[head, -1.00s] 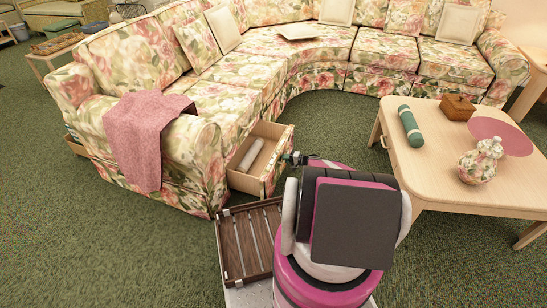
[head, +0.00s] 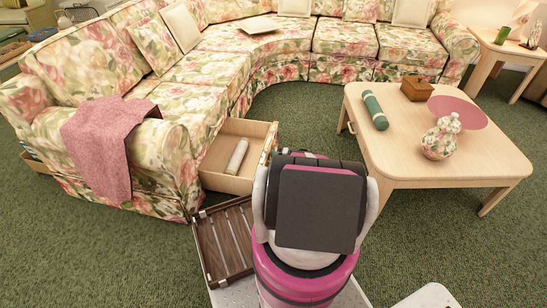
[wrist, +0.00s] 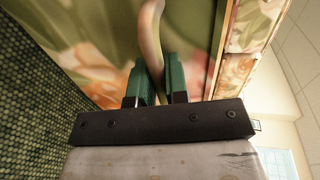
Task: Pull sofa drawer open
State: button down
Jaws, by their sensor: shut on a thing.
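The floral sofa (head: 190,98) has a wooden drawer (head: 254,129) pulled well out of its base, toward the coffee table. A pale rolled item (head: 237,156) lies inside the drawer. In the wrist view, the floral drawer front (wrist: 85,40) fills the upper left and middle. A curved, pale handle (wrist: 150,35) runs down between the green fingers of my gripper (wrist: 158,84), which is shut on it. In the head view, my own arm and body hide my gripper and the handle.
A wooden coffee table (head: 470,157) stands close on the right, with a green roll (head: 375,110), a brown box (head: 417,89) and a floral vase (head: 441,138). A pink blanket (head: 101,148) hangs over the sofa arm. Green carpet lies open at left.

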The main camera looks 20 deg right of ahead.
jog(key=c, duration=1.2)
grip_release()
jog(key=shift+o, duration=0.2)
jog(key=v, duration=1)
jog(key=shift+s+d, duration=0.2)
jog(key=shift+d, duration=0.15)
jog(key=shift+a, duration=0.1)
jog(key=s+a+r+n+g+h, duration=0.1)
jog(key=s+a+r+n+g, duration=0.15)
jog(key=a+r+g, duration=0.75)
jog(key=s+a+r+n+h, duration=0.1)
jog(key=s+a+r+h, duration=0.3)
jog(key=a+r, duration=0.5)
jog(key=s+a+r+n+h, duration=0.2)
jog(key=s+a+r+h, duration=0.1)
jog(key=s+a+r, duration=0.4)
jog(key=s+a+r+n+t+h, duration=0.1)
jog(key=s+a+r+h, duration=0.3)
jog(key=a+r, duration=0.6)
notch_tip(320, 180, up, 2)
jog(key=shift+s+a+r+n+h, duration=0.15)
jog(key=shift+s+a+n+h, duration=0.2)
jog(key=shift+s, duration=0.5)
